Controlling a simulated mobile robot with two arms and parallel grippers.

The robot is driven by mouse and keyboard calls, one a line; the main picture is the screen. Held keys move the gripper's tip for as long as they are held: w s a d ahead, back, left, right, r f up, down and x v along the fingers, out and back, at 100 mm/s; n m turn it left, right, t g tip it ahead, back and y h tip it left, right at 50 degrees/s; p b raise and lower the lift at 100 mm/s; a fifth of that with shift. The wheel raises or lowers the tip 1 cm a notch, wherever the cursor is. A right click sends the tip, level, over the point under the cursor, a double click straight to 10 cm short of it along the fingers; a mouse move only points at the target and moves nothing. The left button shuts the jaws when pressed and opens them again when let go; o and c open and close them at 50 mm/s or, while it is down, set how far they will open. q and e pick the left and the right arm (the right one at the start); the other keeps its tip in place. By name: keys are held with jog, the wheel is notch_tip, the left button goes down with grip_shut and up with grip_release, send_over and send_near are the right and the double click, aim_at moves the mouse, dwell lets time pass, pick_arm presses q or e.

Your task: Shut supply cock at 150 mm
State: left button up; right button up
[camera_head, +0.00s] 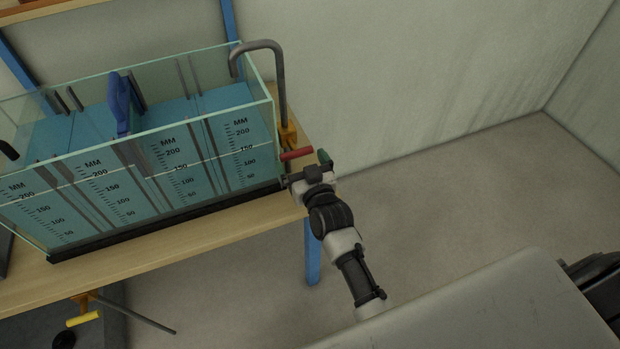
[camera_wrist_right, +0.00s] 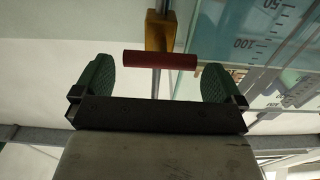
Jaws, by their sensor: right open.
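The supply cock has an orange body (camera_head: 288,134) and a red bar handle (camera_head: 297,154), below the bent grey supply pipe (camera_head: 281,85) at the tank's right end. My right gripper (camera_head: 306,169) is close to the red handle. In the right wrist view the red handle (camera_wrist_right: 160,60) lies crosswise between the green pads of the open gripper (camera_wrist_right: 158,80), with gaps showing at both sides. The glass tank (camera_head: 140,140) holds blue water and has several MM scales (camera_head: 246,149). A pale line crosses near the 150 marks; the exact water level is hard to tell. My left gripper is out of view.
A blue gate (camera_head: 122,103) stands inside the tank. The tank rests on a wooden bench (camera_head: 180,240) with a blue leg (camera_head: 312,255). A yellow-handled cock (camera_head: 82,318) sits below the bench front. The floor (camera_head: 440,200) to the right is clear.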

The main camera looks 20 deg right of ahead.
jog(key=s, duration=0.7)
jog(key=shift+s+b, duration=0.2)
jog(key=shift+b, duration=0.2)
jog(key=shift+d, duration=0.15)
jog(key=s+f+n+g, duration=0.1)
jog(key=s+f+g, duration=0.25)
jog(key=f, duration=0.65)
jog(key=s+a+f+g+y, duration=0.15)
jog(key=s+f, duration=0.35)
jog(key=f, duration=0.5)
jog(key=s+f+n+g+h, duration=0.1)
jog(key=s+f+g, duration=0.3)
jog(key=f, duration=0.6)
jog(key=s+d+f+g, duration=0.2)
jog(key=s+f, duration=0.3)
jog(key=s, duration=0.4)
jog(key=s+d+f+g, duration=0.3)
jog(key=s+f, duration=0.2)
jog(key=s, duration=0.5)
jog(key=s+d+f+g+h, duration=0.1)
jog(key=s+d+f+g, duration=0.2)
jog(key=s+f, duration=0.3)
jog(key=s, duration=0.3)
jog(key=shift+s, duration=0.15)
jog(key=shift+a+f, duration=0.1)
